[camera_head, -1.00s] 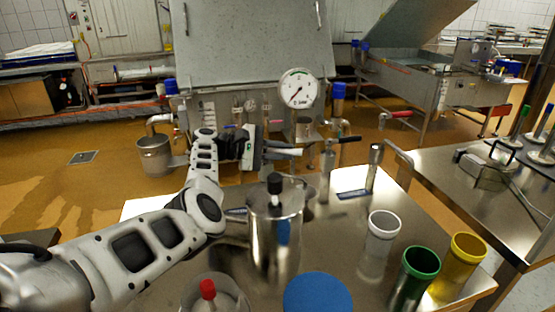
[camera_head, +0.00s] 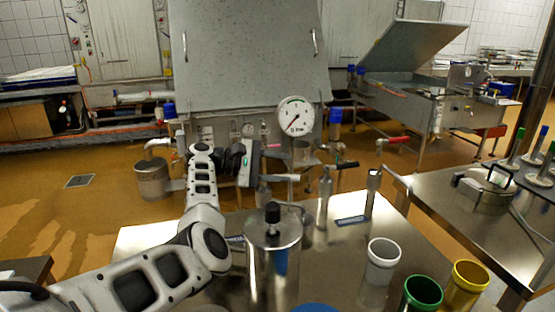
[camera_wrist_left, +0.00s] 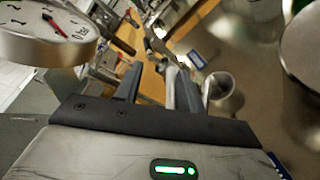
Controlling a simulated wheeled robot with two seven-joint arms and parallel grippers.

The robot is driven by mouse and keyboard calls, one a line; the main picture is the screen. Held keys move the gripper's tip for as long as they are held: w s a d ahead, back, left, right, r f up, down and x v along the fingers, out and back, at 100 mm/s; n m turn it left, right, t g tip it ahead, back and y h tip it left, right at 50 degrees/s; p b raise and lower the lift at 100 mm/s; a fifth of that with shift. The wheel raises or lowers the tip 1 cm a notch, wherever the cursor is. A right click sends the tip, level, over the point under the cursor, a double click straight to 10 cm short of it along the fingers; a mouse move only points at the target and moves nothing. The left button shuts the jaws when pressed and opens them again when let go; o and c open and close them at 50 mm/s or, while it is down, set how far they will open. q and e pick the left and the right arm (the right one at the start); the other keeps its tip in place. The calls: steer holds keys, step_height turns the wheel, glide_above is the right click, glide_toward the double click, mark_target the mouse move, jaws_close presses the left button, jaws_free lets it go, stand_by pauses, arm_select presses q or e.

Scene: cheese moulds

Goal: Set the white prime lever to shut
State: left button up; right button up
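My left gripper (camera_head: 268,165) is at the end of the left arm, past the steel canister and below the round dial gauge (camera_head: 295,116). In the left wrist view its two fingers (camera_wrist_left: 160,85) are apart, with nothing clearly held between them. I cannot pick out the white prime lever with certainty. My right gripper is not in view.
The lidded canister (camera_head: 272,248) with a black knob stands in front of the gripper. White (camera_head: 382,262), green (camera_head: 422,293) and yellow (camera_head: 466,285) cups stand at the table's right. A metal bucket (camera_head: 152,180) hangs at left. The gauge (camera_wrist_left: 45,32) is close in the wrist view.

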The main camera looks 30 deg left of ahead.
arm_select(q)
steer(key=s+d+r, duration=0.6)
steer(key=s+r, duration=0.3)
steer(key=s, duration=0.3)
steer(key=shift+d+r, duration=0.15)
steer(key=shift+r, duration=0.15)
